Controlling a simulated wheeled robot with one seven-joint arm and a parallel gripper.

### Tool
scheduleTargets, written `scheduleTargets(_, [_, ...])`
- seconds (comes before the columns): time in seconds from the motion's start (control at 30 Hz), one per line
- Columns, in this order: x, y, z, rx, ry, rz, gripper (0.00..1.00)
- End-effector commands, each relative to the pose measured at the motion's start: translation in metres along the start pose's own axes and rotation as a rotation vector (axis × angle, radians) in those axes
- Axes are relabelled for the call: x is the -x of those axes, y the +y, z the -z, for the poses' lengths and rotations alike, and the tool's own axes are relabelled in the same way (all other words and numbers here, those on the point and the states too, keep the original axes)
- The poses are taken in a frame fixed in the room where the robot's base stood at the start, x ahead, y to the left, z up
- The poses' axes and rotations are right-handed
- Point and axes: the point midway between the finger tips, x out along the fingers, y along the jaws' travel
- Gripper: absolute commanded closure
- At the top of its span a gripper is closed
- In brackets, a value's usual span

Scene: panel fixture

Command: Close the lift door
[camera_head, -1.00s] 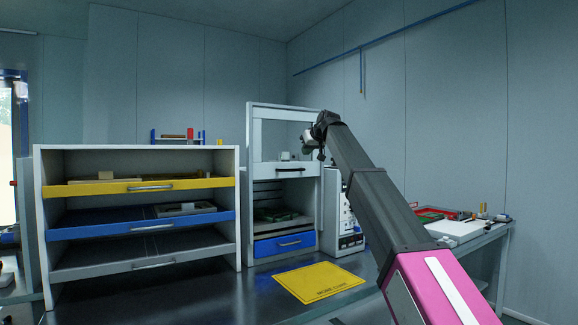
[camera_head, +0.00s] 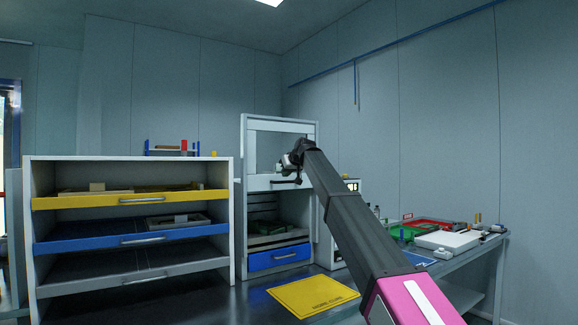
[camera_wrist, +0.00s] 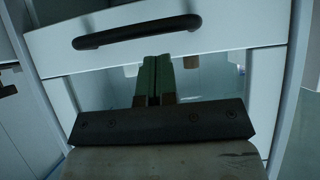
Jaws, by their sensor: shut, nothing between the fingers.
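The lift door (camera_head: 262,183) is a pale panel with a black bar handle (camera_head: 285,181), part-way up the tall narrow cabinet. The space below it is open and shows a dark inside with shelves. In the wrist view the door (camera_wrist: 230,25) and its black handle (camera_wrist: 137,31) fill the upper part. My gripper (camera_head: 284,163) is by the door, just above the handle in the head view. In the wrist view its greenish fingers (camera_wrist: 153,78) are together and empty, apart from the handle in the picture. Whether they touch the door cannot be told.
A blue drawer (camera_head: 279,257) is at the cabinet's bottom. A wide shelf unit with a yellow drawer (camera_head: 130,199) and a blue drawer (camera_head: 130,240) stands to the left. A yellow mat (camera_head: 312,297) lies in front. Trays and small items (camera_head: 447,241) crowd the right bench.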

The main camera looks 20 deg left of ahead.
Motion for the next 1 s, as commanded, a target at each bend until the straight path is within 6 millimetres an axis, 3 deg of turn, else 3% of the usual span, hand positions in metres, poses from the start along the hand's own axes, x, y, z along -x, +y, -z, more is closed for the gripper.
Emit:
scheduleTargets(0.2, [-0.011,0.000,-0.012,0.000,0.000,-0.002,1.00])
scheduleTargets(0.73, [-0.016,0.000,-0.019,0.000,0.000,-0.001,1.00])
scheduleTargets(0.87, [-0.026,-0.001,-0.035,-0.001,-0.003,0.000,1.00])
scheduleTargets(1.0, [-0.045,-0.001,-0.065,0.000,-0.004,0.002,1.00])
